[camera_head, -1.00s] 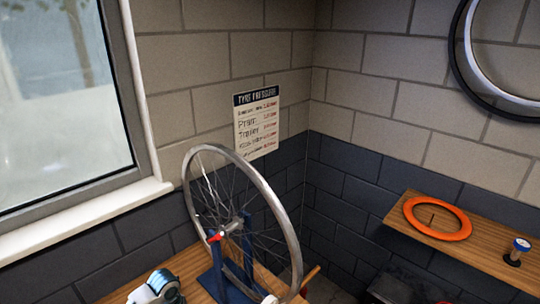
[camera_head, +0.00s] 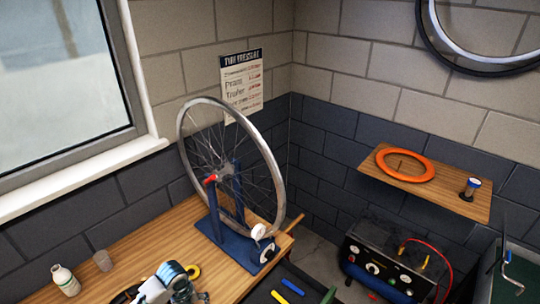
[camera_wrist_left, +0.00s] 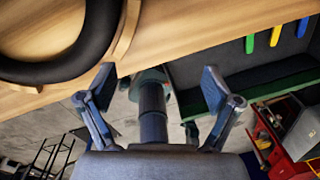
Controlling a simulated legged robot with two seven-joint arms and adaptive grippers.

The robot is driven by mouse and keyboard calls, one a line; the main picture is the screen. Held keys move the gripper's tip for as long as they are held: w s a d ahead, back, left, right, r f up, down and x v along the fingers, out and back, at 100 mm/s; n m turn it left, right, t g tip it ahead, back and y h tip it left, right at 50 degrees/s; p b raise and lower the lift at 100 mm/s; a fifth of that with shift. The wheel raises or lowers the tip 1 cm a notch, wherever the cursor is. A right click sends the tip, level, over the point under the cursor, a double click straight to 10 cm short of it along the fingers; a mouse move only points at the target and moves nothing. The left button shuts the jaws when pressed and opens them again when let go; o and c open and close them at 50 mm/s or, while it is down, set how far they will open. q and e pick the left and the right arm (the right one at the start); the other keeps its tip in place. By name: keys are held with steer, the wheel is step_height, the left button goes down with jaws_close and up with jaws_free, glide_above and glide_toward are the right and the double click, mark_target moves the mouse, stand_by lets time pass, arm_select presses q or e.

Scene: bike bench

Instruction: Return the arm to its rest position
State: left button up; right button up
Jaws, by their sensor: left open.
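My left arm enters at the bottom of the head view, with its gripper (camera_head: 192,292) low over the front of the wooden bench (camera_head: 140,240). In the left wrist view the two fingers of my left gripper (camera_wrist_left: 158,82) are spread apart with nothing between them. The bench edge (camera_wrist_left: 140,55) shows beyond the fingertips. My right gripper is in neither view.
A bicycle wheel (camera_head: 275,165) stands in a blue truing stand (camera_head: 228,245) on the bench. A black tyre (camera_wrist_left: 85,55) lies near the left finger. A compressor (camera_head: 385,262) sits below the shelf (camera_head: 440,192).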

arm_select(q)
steer(key=s+d+f+n+t+h, duration=0.2)
steer(key=s+d+f+n, duration=0.5)
steer(key=s+d+n, duration=0.6)
steer(key=s+a+n+t+y, duration=0.1)
steer(key=s+a+n+y, duration=0.1)
steer(key=s+a+n, duration=1.05)
steer(key=d+f+n+g, duration=0.1)
steer(key=d+f, duration=0.1)
steer(key=f, duration=1.1)
steer(key=d+f+n, duration=0.2)
steer(key=f, duration=1.1)
steer(key=s+a+f+g, duration=0.1)
steer(key=s+a+f, duration=0.2)
steer(key=s+f, duration=1.4)
steer(key=shift+s+f+y+b, duration=0.3)
steer(key=shift+s+b, duration=0.05)
steer(key=shift+s, duration=0.05)
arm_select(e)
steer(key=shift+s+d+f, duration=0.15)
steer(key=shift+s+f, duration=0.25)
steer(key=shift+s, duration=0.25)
